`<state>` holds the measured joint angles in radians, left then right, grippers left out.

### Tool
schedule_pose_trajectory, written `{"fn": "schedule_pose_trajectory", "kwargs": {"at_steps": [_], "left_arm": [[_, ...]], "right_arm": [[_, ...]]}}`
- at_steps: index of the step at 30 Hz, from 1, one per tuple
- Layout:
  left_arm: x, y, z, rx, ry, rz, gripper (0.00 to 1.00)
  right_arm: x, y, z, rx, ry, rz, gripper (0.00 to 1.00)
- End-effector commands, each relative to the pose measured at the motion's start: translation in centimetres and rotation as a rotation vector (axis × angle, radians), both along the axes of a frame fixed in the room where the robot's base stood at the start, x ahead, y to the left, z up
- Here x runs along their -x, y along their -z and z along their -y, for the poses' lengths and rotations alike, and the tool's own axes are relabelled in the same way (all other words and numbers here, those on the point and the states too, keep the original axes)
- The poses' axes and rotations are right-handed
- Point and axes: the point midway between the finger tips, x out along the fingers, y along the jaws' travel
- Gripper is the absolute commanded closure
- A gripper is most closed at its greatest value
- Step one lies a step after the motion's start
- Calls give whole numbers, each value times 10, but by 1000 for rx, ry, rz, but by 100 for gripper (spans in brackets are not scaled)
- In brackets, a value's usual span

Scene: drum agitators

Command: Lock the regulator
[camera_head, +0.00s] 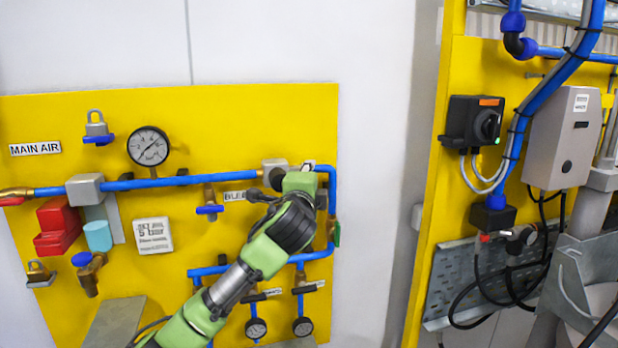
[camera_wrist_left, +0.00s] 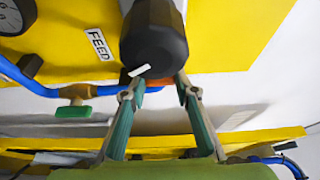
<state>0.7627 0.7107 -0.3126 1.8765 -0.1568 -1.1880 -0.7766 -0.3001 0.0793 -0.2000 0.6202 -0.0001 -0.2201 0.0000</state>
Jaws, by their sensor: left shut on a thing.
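The regulator (camera_head: 272,165) is a grey block with a black knob (camera_head: 279,178), on the upper blue pipe at the right of the yellow panel. My left arm comes up from the bottom, and my left gripper (camera_head: 268,190) is at the knob, partly hidden behind its own wrist. In the left wrist view the black knob (camera_wrist_left: 153,38) points toward me between the two teal-padded fingers (camera_wrist_left: 160,88), which are closed in on it. A little orange-red shows beside the knob, mostly hidden. My right gripper is not in view.
A yellow panel (camera_head: 170,115) carries blue pipes, a round gauge (camera_head: 148,146), a red block (camera_head: 58,228) and small valves. A FEED label (camera_wrist_left: 100,44) is near the knob. A second yellow panel with a black switch box (camera_head: 474,122) stands right, beyond bare wall.

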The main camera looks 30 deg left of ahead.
Motion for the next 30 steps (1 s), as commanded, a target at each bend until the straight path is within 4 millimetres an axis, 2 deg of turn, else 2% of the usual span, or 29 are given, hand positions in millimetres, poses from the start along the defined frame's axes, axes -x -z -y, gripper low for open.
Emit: {"fn": "schedule_pose_trajectory", "kwargs": {"at_steps": [15, 16, 18, 30], "left_arm": [[0, 1, 0, -13, 0, -18, 94], [0, 1, 0, -13, 0, -18, 67], [0, 1, 0, -13, 0, -18, 56], [3, 0, 2, -12, 0, -15, 56]], "right_arm": [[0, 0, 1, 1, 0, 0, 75], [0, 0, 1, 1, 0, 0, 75], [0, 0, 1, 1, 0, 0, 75], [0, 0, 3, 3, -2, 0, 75]]}}
